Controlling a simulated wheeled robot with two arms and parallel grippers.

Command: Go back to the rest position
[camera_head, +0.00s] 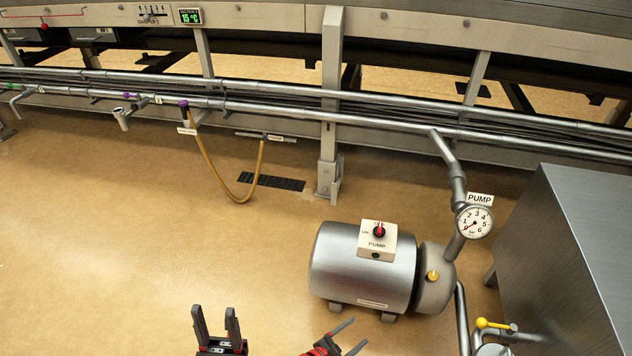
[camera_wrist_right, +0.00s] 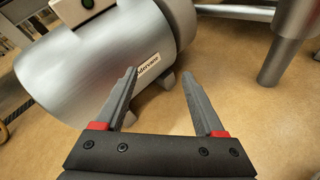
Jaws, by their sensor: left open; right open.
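My left gripper (camera_head: 215,322) shows at the bottom edge of the head view, with its two fingers apart, pointing up and empty. My right gripper (camera_head: 350,337) is low in the head view, just right of it, below the pump. Its fingers are apart. Neither gripper holds anything.
A pressure gauge (camera_head: 474,222) sits on the pipe above the pump. A steel cabinet (camera_head: 580,250) stands at the right, with a yellow-handled valve (camera_head: 492,324) beside it. A brown hose (camera_head: 212,172) hangs from the pipe rail. The floor at left (camera_head: 90,240) is clear.

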